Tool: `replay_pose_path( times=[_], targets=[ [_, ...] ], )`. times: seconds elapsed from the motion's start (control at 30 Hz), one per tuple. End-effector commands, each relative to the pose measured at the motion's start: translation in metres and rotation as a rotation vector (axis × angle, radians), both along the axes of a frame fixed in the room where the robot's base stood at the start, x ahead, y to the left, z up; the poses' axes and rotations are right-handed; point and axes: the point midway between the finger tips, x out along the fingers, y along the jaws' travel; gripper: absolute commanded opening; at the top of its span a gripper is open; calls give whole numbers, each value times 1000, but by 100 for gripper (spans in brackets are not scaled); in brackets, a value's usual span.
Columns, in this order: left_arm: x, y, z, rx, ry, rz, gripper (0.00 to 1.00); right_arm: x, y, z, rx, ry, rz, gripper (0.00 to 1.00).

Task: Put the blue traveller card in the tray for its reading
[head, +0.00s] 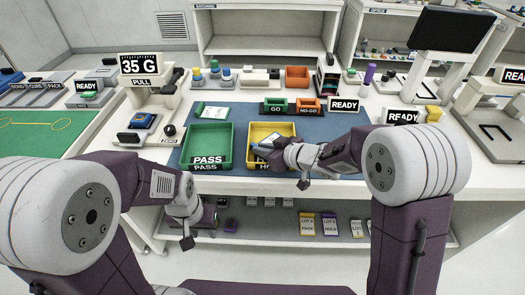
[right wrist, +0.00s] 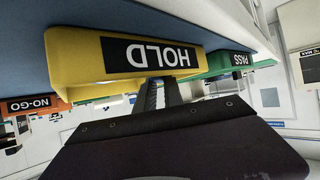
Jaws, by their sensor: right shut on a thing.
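The pull gauge display (head: 141,64) reads 35 G. The yellow HOLD tray (head: 289,130) sits on the blue mat, right of the green PASS tray (head: 207,127). My right gripper (head: 276,153) is over the HOLD tray, shut on the blue traveller card (head: 267,143), which shows partly inside the tray's outline. I cannot tell whether the card touches the tray floor. In the right wrist view the HOLD tray (right wrist: 75,68) fills the upper middle; its front wall hides the fingertips and card. My left gripper (head: 187,238) hangs low before the bench; its jaws are unclear.
Behind the trays stand small green GO (head: 275,105) and orange NO-GO (head: 308,105) bins. A dark blue device (head: 142,121) sits at left. A shelf with labelled lots (head: 307,226) runs below.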

Motion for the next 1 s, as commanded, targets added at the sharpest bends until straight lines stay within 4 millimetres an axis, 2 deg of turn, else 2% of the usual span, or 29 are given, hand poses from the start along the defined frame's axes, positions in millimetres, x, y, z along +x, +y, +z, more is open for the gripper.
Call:
replay_pose_path(
  times=[0.13, 0.17, 0.47, 0.53, 1.0],
  targets=[
    [0, 0, -3, 0, 0, 0, 36, 0, 0, -5, 0, 0, 1, 0],
    [0, 0, -2, 0, 0, 0, 36, 0, 0, -4, 0, 0, 1, 20],
    [0, 0, -1, 0, 0, 0, 36, 0, 0, -3, 0, 0, 0, 21],
    [0, 0, 3, 0, 0, 0, 36, 0, 0, 4, 0, -1, 0, 21],
    [0, 0, 39, 0, 0, 0, 36, -63, -68, 55, 0, -1, -4, 21]
  ],
)
